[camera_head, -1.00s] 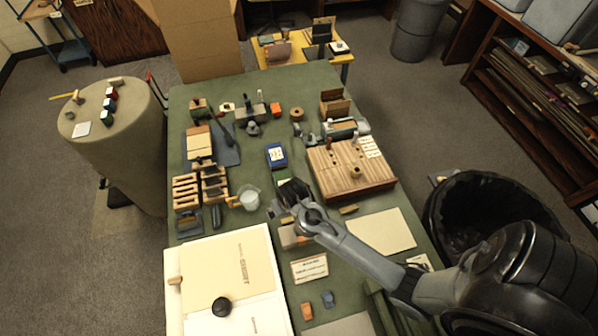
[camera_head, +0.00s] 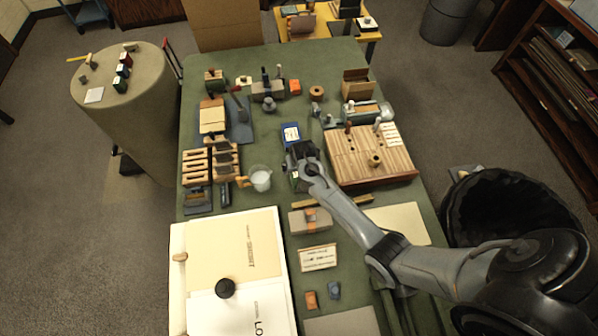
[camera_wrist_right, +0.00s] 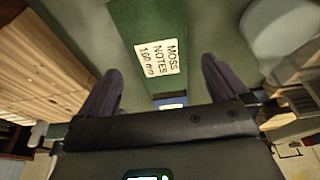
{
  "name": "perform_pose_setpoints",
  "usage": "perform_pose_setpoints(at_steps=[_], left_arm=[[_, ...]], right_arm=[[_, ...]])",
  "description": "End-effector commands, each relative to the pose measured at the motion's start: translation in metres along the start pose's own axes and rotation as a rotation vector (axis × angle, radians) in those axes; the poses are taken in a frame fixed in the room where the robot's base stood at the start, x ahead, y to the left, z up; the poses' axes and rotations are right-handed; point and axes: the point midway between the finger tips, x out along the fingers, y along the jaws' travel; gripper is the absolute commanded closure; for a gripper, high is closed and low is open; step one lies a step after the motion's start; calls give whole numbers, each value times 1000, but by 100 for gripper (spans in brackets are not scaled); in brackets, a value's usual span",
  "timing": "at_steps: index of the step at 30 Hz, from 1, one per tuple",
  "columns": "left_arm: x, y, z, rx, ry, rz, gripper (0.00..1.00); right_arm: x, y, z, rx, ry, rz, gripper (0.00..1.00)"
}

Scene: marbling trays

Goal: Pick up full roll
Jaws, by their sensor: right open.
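No thing in view is marked as a full roll. A brown ring-shaped roll (camera_head: 316,94) stands at the back of the green table, and a small brown round piece (camera_head: 375,160) sits on the slatted wooden board (camera_head: 362,142). My right gripper (camera_head: 299,153) is over the middle of the table, left of the board. In the right wrist view its fingers (camera_wrist_right: 160,88) are open and empty, on either side of a green box (camera_wrist_right: 135,25) with a white "MOSS NOTES" label. In the head view the gripper hides most of that box. My left gripper is out of view.
A blue box (camera_head: 291,134) lies just behind my right gripper. Slotted wooden racks (camera_head: 195,167) are farther left.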

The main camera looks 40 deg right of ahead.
Motion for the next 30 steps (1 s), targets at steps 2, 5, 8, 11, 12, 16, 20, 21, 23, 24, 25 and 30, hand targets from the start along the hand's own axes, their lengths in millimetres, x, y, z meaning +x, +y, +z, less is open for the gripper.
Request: perform_pose_setpoints(at_steps=[2,5,8,11,12,16,20,21,23,24,25,30], left_arm=[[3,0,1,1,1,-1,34],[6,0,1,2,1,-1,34],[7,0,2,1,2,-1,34],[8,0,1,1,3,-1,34],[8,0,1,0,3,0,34],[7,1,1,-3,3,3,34],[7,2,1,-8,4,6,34],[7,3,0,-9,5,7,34],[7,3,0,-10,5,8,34],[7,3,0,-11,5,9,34],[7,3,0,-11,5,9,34],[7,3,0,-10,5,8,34]], right_arm=[[12,0,0,1,-3,0,0],[25,0,-1,1,-3,0,0],[34,0,0,1,-2,-1,0],[38,0,-1,1,-1,-1,0],[39,0,-1,1,0,-1,0],[39,0,-1,0,0,-1,0],[38,0,-1,0,0,-1,9],[38,0,-1,0,0,-1,15],[38,0,-1,0,0,-1,24],[38,0,-1,0,0,-1,31],[38,0,-1,0,0,-1,35],[38,0,-1,0,-1,-1,61]])
